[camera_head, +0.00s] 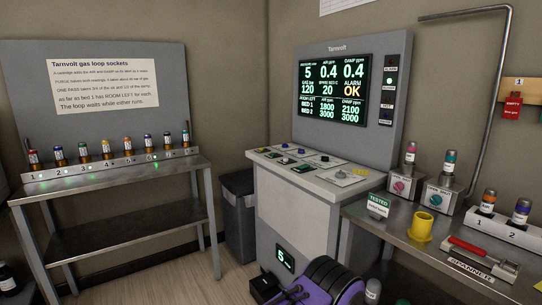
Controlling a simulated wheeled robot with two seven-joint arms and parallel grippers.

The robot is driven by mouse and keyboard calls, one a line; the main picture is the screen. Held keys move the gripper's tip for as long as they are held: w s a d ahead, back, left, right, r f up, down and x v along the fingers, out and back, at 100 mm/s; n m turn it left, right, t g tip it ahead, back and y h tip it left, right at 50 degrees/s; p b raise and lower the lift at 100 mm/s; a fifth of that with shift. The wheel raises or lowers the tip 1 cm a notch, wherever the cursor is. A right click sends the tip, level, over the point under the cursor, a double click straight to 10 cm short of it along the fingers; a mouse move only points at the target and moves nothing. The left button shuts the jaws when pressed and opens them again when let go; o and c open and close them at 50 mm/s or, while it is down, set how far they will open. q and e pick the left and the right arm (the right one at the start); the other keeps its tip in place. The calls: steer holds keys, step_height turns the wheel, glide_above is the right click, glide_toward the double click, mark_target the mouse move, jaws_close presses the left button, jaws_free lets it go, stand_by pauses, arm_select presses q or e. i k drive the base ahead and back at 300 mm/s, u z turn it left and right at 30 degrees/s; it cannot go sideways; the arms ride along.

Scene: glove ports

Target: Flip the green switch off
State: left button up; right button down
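The grey Tarnvolt console (375,185) stands in the middle of the head view, with several small controls on its sloped top. A small dark green control (303,169) sits near the front edge of that top; it looks like the green switch, but it is too small to tell its position. Dark knobs and pale plates lie around it. The screen (333,90) above shows green and white readings and an orange "ALARM OK".
A steel table (120,185) at left carries a row of small bottles. A dark bin (238,218) stands beside the console. The right bench (400,230) holds a yellow cup (420,226), pump boxes and a red-handled tool (475,252). A purple and black ribbed object (325,285) is in front.

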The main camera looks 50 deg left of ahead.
mark_target(305, 165)
steer(key=u, duration=0.95)
steer(key=i, duration=0.95)
steer(key=u, duration=1.05)
